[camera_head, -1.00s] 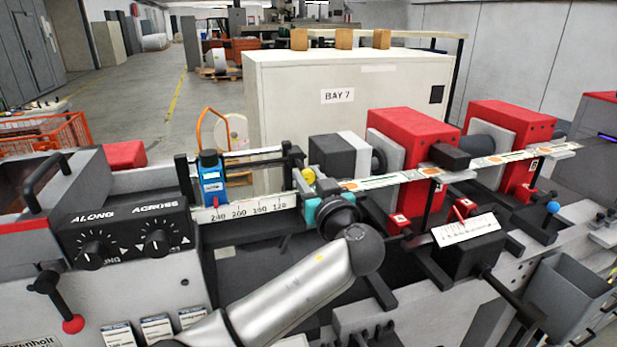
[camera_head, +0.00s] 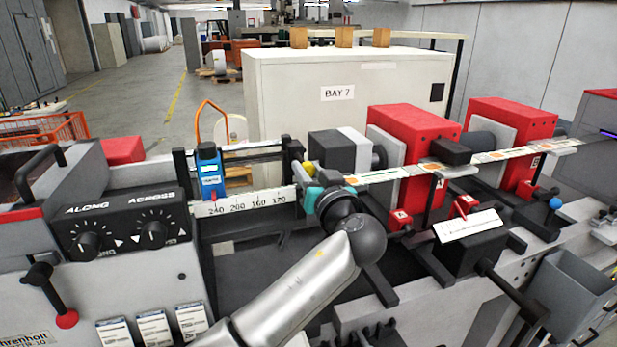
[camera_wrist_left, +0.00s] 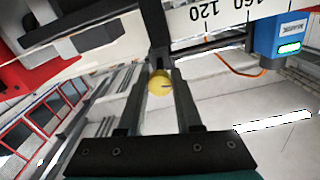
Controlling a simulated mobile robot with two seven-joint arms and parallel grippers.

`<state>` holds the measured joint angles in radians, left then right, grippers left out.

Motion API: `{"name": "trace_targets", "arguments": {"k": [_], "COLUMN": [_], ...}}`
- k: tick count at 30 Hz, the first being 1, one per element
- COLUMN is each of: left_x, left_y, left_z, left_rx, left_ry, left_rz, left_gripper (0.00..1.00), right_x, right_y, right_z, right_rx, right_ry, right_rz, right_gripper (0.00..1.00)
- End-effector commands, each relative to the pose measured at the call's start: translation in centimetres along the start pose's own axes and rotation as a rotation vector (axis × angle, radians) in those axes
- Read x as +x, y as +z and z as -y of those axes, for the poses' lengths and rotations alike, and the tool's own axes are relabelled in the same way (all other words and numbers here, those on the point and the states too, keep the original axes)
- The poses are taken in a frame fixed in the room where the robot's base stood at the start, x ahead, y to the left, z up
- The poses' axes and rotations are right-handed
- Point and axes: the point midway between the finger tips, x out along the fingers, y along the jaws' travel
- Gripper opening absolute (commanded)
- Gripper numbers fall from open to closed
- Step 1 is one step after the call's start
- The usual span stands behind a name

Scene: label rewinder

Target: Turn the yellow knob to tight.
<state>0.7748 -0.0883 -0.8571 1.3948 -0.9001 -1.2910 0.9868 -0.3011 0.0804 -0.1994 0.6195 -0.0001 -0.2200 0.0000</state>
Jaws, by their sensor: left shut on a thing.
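The small round yellow knob (camera_head: 309,168) sits at the right end of the white number scale (camera_head: 238,204), partly hidden by my left gripper (camera_head: 303,174). My left arm comes in low from the front and reaches up to the knob. In the left wrist view the yellow knob (camera_wrist_left: 159,89) lies between the two dark fingers of my left gripper (camera_wrist_left: 160,82), which is shut on it. A small dark mark shows on the knob's face. I cannot read a tight marking. My right gripper is out of view.
A blue sensor block (camera_head: 210,172) stands on the rail left of the knob. A dark grey block (camera_head: 338,157) and red housings (camera_head: 412,140) stand close on the right. The dial panel (camera_head: 122,228) is at the left, and a white BAY 7 cabinet (camera_head: 290,95) stands behind.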

Motion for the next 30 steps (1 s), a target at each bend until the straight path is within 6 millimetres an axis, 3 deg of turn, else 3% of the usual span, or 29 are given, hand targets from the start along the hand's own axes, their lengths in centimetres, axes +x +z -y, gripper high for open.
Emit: {"name": "trace_targets", "arguments": {"k": [8, 30], "left_x": [0.0, 0.0], "left_y": [-0.1, -0.4], "left_z": [0.0, 0.1], "left_rx": [0.251, 0.956], "left_ry": [0.0, -0.002], "left_rz": [-0.001, -0.001], "left_gripper": [0.0, 0.0], "right_x": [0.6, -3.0], "right_y": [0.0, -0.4], "right_z": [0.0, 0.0], "right_rx": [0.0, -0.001], "right_ry": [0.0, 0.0], "right_rz": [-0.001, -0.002], "right_gripper": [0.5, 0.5]}}
